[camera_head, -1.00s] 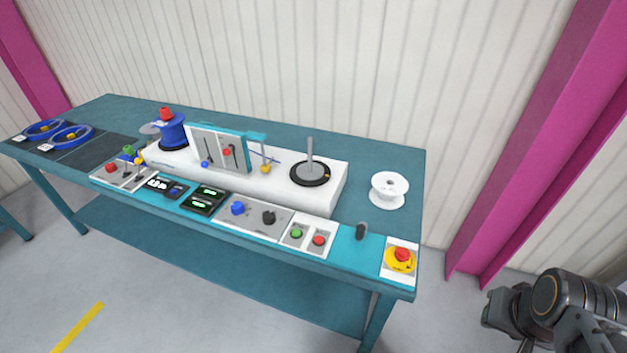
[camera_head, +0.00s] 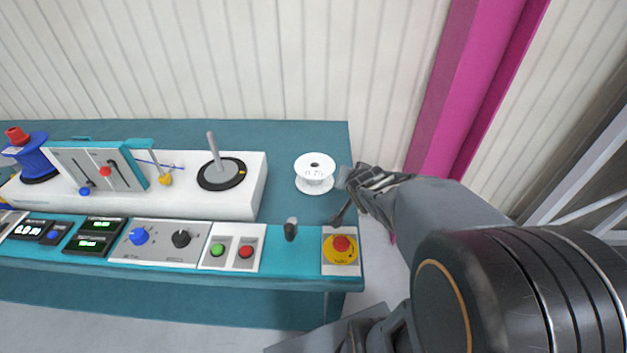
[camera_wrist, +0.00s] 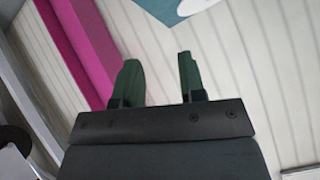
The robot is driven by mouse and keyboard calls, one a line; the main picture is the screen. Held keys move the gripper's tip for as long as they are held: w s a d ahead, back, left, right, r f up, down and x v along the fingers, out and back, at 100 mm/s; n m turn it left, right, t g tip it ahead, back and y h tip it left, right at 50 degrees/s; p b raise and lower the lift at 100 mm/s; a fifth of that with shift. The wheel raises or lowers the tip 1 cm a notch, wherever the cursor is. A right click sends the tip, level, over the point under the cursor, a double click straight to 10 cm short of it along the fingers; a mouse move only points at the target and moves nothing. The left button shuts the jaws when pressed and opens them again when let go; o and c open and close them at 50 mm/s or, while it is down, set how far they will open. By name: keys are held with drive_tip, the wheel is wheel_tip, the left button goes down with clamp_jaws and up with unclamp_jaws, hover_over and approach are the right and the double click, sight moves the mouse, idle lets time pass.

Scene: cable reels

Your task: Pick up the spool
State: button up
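A white empty spool (camera_head: 315,173) stands upright on its flange on the teal workbench (camera_head: 330,135), near its right end. My gripper (camera_head: 341,197) is just right of and in front of the spool in the head view, with a small gap between them in the picture. In the wrist view the two green fingers of my gripper (camera_wrist: 158,75) stand apart with nothing between them. A bit of the teal bench (camera_wrist: 165,10) and a white edge that may be the spool (camera_wrist: 196,5) show at the top there.
A white machine with a spindle post (camera_head: 213,150) stands left of the spool. A yellow-and-red emergency stop (camera_head: 341,248), a black knob (camera_head: 291,229) and a button panel (camera_head: 233,248) are along the front edge. A blue spool (camera_head: 38,160) is far left. A pink column (camera_head: 475,80) stands behind.

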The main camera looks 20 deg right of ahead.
drive_tip(key=w+d+f+m+t+y+b, duration=0.1)
drive_tip(key=f+m+t, duration=0.1)
drive_tip(key=d+f+m+t+y+b, duration=0.1)
drive_tip(key=f+b, duration=0.1)
drive_tip(key=f, duration=0.1)
drive_tip(key=w+d+f+m+t+y+b, duration=0.1)
drive_tip(key=f+m+t, duration=0.1)
drive_tip(key=shift+w+d+f+m+t+b, duration=0.2)
drive_tip(key=shift+w+d+m+t+b, duration=0.1)
drive_tip(key=shift+d+b, duration=0.1)
drive_tip(key=m+t+y, duration=0.1)
drive_tip(key=s+f+m+t+y+b, duration=0.1)
drive_tip(key=shift+s+f+y, duration=0.1)
drive_tip(key=shift+s+y, duration=0.1)
drive_tip(key=shift+y, duration=0.2)
drive_tip(key=shift+w+a, duration=0.1)
drive_tip(key=shift+w, duration=0.2)
approach(334, 167)
drive_tip(key=w, duration=0.3)
drive_tip(key=shift+w+a+f+b, duration=0.4)
drive_tip(key=shift+w+a+r, duration=0.1)
drive_tip(key=shift+w+a, duration=0.1)
drive_tip(key=shift+w, duration=1.35)
drive_tip(key=shift+w+a, duration=0.2)
drive_tip(key=shift+w, duration=1.35)
drive_tip(key=shift+c, duration=0.5)
clamp_jaws()
drive_tip(key=shift+m, duration=0.3)
